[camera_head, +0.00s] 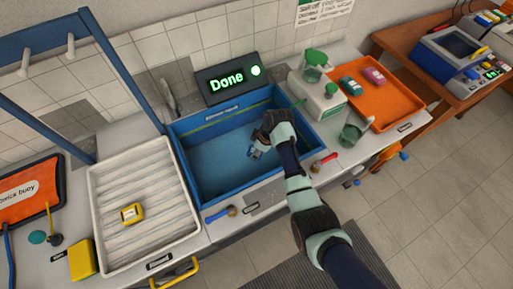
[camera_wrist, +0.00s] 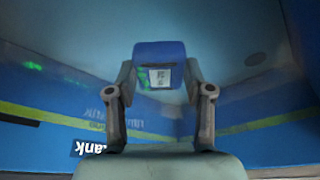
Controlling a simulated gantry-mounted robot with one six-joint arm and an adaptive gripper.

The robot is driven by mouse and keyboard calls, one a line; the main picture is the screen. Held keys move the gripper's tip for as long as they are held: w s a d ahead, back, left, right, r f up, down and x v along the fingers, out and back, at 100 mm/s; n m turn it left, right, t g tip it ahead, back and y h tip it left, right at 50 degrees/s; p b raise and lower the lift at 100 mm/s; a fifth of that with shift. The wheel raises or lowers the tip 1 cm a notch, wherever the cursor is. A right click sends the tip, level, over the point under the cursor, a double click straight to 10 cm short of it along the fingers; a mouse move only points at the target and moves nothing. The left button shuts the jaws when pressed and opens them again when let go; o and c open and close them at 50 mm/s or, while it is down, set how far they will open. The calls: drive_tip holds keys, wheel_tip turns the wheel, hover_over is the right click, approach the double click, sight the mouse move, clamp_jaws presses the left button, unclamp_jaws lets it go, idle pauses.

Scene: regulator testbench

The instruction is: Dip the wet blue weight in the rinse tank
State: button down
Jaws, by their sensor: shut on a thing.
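The blue weight (camera_wrist: 160,66) with a small white label is held between the two fingers of my gripper (camera_wrist: 162,84) in the wrist view. In the head view my gripper (camera_head: 257,147) reaches down inside the blue rinse tank (camera_head: 184,160), right of its middle, with the weight (camera_head: 254,154) at its tip. The tank's walls and a yellow-green line surround the weight in the wrist view. I cannot tell for sure whether the weight is under the water. The weight's lower side is hidden.
A display (camera_head: 227,80) behind the tank reads "Done" beside a lit green-white lamp. A white ribbed tray (camera_head: 150,245) with a yellow weight (camera_head: 131,213) is at left.

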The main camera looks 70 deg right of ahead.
sight(259, 158)
drive_tip(key=shift+f+b, duration=0.9)
drive_tip(key=shift+f, duration=0.9)
drive_tip(key=shift+s+a+r+p, duration=0.2)
drive_tip(key=shift+s+p, duration=0.1)
drive_tip(key=shift+p, duration=0.35)
drive_tip(key=shift+s+a+p, duration=0.45)
drive_tip(key=shift+s+p, duration=0.05)
drive_tip(key=shift+p, duration=0.3)
drive_tip(key=shift+f, duration=0.1)
drive_tip(key=shift+w+f+b, duration=0.1)
drive_tip(key=shift+f+b, duration=0.1)
drive_tip(key=shift+b, duration=0.15)
drive_tip(key=shift+w+d+b, duration=1.5)
drive_tip(key=shift+w+b, duration=0.15)
drive_tip(key=shift+b, duration=0.45)
drive_tip(key=shift+r, duration=0.15)
